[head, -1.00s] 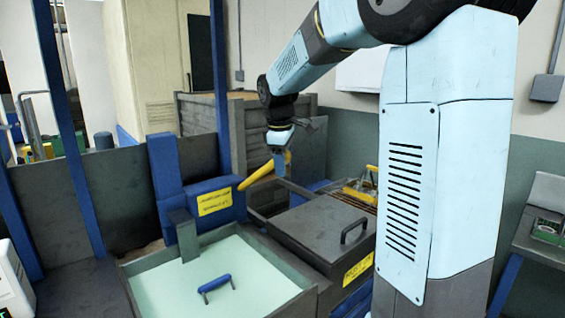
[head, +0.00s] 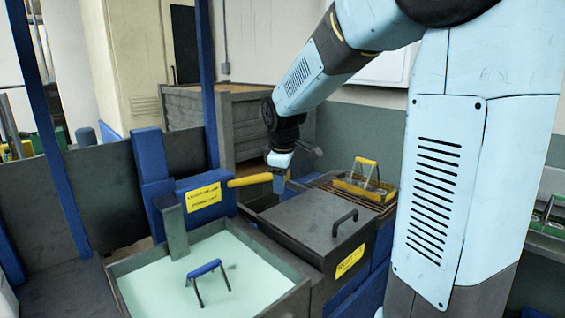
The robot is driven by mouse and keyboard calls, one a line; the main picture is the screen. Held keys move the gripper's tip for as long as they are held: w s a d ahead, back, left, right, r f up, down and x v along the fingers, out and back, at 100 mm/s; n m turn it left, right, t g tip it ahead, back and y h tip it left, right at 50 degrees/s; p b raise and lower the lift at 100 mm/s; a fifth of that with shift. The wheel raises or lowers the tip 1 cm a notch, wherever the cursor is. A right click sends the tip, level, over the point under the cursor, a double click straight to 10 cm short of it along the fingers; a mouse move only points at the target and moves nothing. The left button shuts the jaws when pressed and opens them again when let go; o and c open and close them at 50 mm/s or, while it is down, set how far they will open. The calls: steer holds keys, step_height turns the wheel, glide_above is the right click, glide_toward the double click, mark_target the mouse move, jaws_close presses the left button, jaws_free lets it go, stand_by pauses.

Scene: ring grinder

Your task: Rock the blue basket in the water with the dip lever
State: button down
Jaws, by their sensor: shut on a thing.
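The dip lever (head: 250,180) is a yellow bar that sticks out, nearly level, from a blue housing with a yellow label (head: 204,196). My gripper (head: 280,184) is at the lever's right end and is shut on it; the fingers are small and partly hidden. The blue basket (head: 204,268) shows only as a blue handle on two dark legs standing out of the pale green water. The rest of it is hidden under the surface. The water tank (head: 138,263) has a grey rim, and a grey upright plate (head: 175,226) stands at its back edge.
A dark lidded box (head: 312,228) with a black handle stands right of the tank. Behind it, a yellow-handled basket (head: 363,182) sits on a rack. A blue post (head: 209,85) rises behind the lever housing. A grey crate stack (head: 240,120) stands farther back.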

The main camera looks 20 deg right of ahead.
steer(key=f, duration=0.1)
steer(key=s+f, duration=0.1)
steer(key=f, duration=0.2)
steer(key=shift+s+d+f, duration=0.1)
steer(key=shift+s+d, duration=0.1)
steer(key=shift+d, duration=0.2)
steer(key=shift+c, duration=2.4)
jaws_free()
steer(key=v, duration=1.3)
steer(key=shift+r, duration=0.4)
